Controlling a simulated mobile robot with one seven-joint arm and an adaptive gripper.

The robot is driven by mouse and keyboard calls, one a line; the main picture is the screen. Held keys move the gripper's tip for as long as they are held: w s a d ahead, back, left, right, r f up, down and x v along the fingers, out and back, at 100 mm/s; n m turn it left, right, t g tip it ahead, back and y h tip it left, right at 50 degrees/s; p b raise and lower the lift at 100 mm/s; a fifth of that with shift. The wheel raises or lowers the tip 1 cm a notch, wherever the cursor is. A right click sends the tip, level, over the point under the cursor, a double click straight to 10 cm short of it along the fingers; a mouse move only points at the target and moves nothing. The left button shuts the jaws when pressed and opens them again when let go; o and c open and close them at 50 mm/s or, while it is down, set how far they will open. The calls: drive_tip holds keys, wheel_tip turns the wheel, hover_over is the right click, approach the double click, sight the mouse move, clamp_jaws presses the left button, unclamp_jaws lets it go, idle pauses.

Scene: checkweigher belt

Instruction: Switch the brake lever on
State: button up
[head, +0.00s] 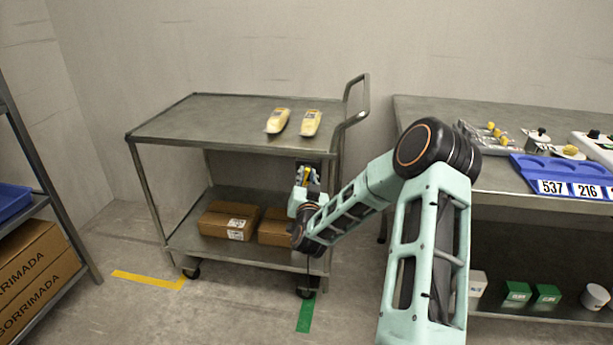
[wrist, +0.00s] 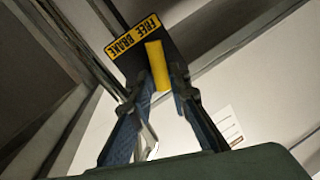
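The brake lever (wrist: 157,66) is a yellow handle on a dark plate (wrist: 171,37) with a yellow label reading FREE and BRAKE. In the head view, the plate (head: 309,170) is at the right end of the grey cart (head: 190,117), below its top shelf. My gripper (wrist: 163,76) has one finger on each side of the yellow handle. The fingers are drawn in close to the handle's width, and it looks gripped. The lever's base is partly hidden. In the head view, my gripper (head: 308,182) is at the plate, mostly hidden by my wrist.
Two yellow-and-white devices (head: 278,121) (head: 311,123) lie on the cart top. Cardboard boxes (head: 228,220) sit on its lower shelf. A workbench (head: 430,108) with a blue tray (head: 535,170) stands at the right. A rack (head: 45,165) stands at the left.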

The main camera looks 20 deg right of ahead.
drive_tip(key=shift+a+r, duration=0.1)
drive_tip(key=shift+r, duration=0.05)
clamp_jaws()
drive_tip(key=m+b, duration=0.2)
drive_tip(key=b, duration=0.1)
drive_tip(key=shift+w+t, duration=0.1)
drive_tip(key=shift+t, duration=0.2)
drive_tip(key=shift+r+m+h+b, duration=0.15)
drive_tip(key=shift+m+h+b, duration=0.15)
drive_tip(key=shift+m+b, duration=0.35)
drive_tip(key=o, duration=0.6)
unclamp_jaws()
drive_tip(key=shift+f, duration=0.2)
